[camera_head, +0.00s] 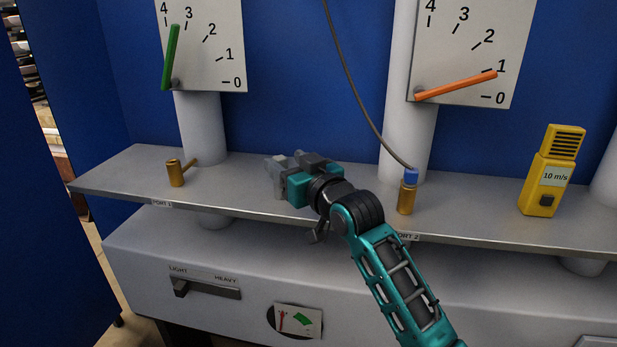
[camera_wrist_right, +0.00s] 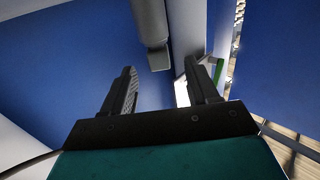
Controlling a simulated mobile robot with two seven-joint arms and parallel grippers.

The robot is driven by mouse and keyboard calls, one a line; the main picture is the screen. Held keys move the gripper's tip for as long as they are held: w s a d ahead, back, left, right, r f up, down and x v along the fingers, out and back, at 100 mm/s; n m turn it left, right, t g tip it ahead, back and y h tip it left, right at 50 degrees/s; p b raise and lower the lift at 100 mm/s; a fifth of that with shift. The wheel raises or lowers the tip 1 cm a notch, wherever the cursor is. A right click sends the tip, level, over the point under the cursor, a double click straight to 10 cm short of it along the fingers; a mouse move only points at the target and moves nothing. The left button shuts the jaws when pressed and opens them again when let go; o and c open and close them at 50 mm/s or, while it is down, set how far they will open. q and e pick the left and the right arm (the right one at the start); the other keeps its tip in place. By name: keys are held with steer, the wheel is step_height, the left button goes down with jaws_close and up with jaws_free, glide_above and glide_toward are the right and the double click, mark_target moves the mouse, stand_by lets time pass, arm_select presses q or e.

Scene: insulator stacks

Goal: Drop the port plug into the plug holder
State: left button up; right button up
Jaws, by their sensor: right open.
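On the shelf, a brass port fitting (camera_head: 176,173) with a side pin stands behind the PORT 1 label. A second brass fitting (camera_head: 407,198) with a blue cap (camera_head: 411,177) and a cable stands behind the PORT 2 label. I cannot tell which piece is the port plug, and I see no clear plug holder. My right gripper (camera_head: 283,171) is over the shelf between the two fittings, apart from both. It is open; its fingers (camera_wrist_right: 160,92) also show in the right wrist view. A grey bar (camera_wrist_right: 152,30) shows beyond them, unidentified. My left gripper is out of view.
The grey shelf (camera_head: 270,205) runs across, backed by a blue wall. White pillars (camera_head: 200,130) carry a green-needle gauge (camera_head: 205,50) and an orange-needle gauge (camera_head: 475,50). A yellow meter (camera_head: 552,172) stands at right. A LIGHT/HEAVY slider (camera_head: 205,287) is below.

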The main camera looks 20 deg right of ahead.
steer(key=s+d, duration=0.1)
steer(key=s, duration=0.6)
steer(key=shift+s+d, duration=0.2)
steer(key=shift+s, duration=0.1)
